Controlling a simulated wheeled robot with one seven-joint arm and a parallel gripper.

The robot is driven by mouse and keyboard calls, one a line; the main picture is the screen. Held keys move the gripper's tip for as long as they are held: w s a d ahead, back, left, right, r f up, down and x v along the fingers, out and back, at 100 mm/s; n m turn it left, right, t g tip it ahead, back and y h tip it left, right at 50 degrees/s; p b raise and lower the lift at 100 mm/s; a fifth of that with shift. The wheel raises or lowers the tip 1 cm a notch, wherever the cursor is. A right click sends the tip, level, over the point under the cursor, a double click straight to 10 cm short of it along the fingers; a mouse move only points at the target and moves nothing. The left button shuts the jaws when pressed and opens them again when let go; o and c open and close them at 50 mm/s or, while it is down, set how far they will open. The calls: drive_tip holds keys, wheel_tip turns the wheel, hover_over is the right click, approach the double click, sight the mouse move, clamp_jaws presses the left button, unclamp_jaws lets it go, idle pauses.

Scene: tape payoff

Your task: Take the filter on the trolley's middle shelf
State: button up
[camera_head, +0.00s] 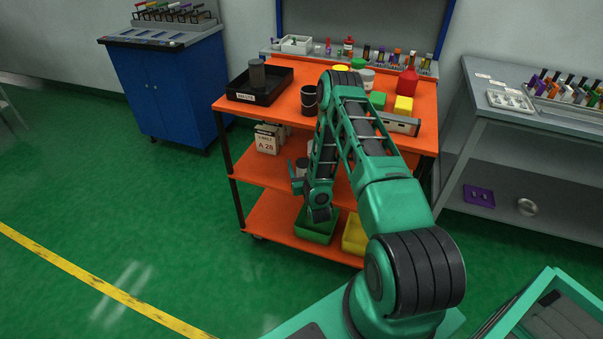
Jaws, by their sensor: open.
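The orange trolley (245,172) stands ahead of me with three shelves. On its middle shelf, a small grey cylindrical thing (302,164) shows beside my wrist; it may be the filter, but it is small and partly covered. My arm reaches down across the trolley's front. My gripper (296,178) is open at the height of the middle shelf, close to that grey thing. I cannot tell whether they touch. My arm hides the right part of the middle shelf.
A box marked A 28 (267,141) stands on the middle shelf's left. The bottom shelf holds a green bin (315,232) and a yellow bin (354,238). The top holds a black tray (276,91), a dark cup (309,98) and bottles. Floor at left is clear.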

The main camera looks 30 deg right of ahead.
drive_tip(key=shift+x, duration=1.55)
drive_tip(key=shift+d, duration=0.1)
drive_tip(key=c, duration=1.2)
drive_tip(key=shift+r, duration=0.15)
